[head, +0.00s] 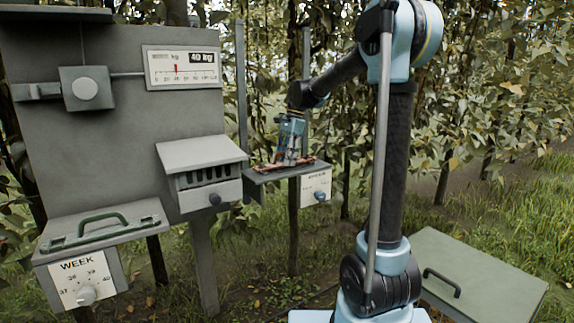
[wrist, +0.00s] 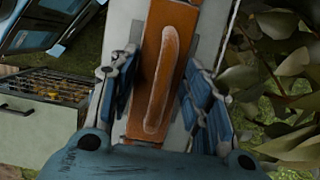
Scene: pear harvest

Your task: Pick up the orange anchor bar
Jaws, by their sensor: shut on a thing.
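The orange anchor bar (wrist: 163,75) runs up the middle of the wrist view, with a pale-outlined long groove along its face. My gripper (wrist: 160,98) has its blue padded fingers on both sides of the bar and is shut on it. In the head view my gripper (head: 289,152) points down over a small grey shelf (head: 262,176). A thin orange-brown strip (head: 306,160) shows at the shelf's top, partly hidden by the fingers. I cannot tell whether the bar still touches the shelf.
A grey board with a 40 kg scale (head: 183,68), a slotted box (head: 205,170) and a WEEK dial box (head: 85,285) stand left. A lidded green box (head: 480,285) is at lower right. Leafy trees stand close behind; leaves (wrist: 285,90) hang right in the wrist view.

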